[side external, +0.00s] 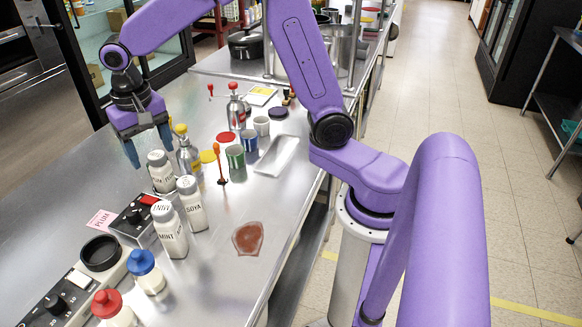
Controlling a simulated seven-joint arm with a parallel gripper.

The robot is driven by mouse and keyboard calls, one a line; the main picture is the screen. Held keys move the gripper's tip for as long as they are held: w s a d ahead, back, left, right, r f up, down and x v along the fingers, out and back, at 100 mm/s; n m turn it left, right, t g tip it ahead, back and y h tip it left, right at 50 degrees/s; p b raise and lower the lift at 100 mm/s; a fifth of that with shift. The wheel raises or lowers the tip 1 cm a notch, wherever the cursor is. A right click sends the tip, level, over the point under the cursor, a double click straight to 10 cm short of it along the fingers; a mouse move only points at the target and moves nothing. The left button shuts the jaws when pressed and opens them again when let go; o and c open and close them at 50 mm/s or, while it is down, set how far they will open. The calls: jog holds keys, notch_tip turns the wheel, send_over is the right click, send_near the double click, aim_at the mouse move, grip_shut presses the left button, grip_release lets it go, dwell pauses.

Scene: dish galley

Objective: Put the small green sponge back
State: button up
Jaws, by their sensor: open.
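I cannot make out a small green sponge in the side external view. My gripper (151,156) is at the left of the steel counter (225,290), pointing down with its two blue fingers apart. The fingertips are near the tops of the white labelled bottles, close to the rearmost bottle (161,176). I cannot tell whether they touch it. A green cup (235,157) stands near the middle of the counter, beside a blue cup (249,141).
Labelled bottles (171,232) crowd the counter in front of my gripper. A metal bottle with a yellow top (188,158) stands right of it. A white tray (277,156) lies farther right. A reddish patch (248,238) lies near the right edge, with bare counter around it.

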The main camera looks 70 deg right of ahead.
jog(key=s+d+n, duration=0.2)
jog(key=s+n, duration=0.6)
jog(key=s, duration=0.6)
jog(key=s+d+f+n, duration=0.1)
jog(key=s+d+n, duration=0.2)
jog(key=s+n, duration=0.6)
jog(key=s, duration=0.5)
jog(key=shift+s+y, duration=0.25)
jog(key=shift+y, duration=0.15)
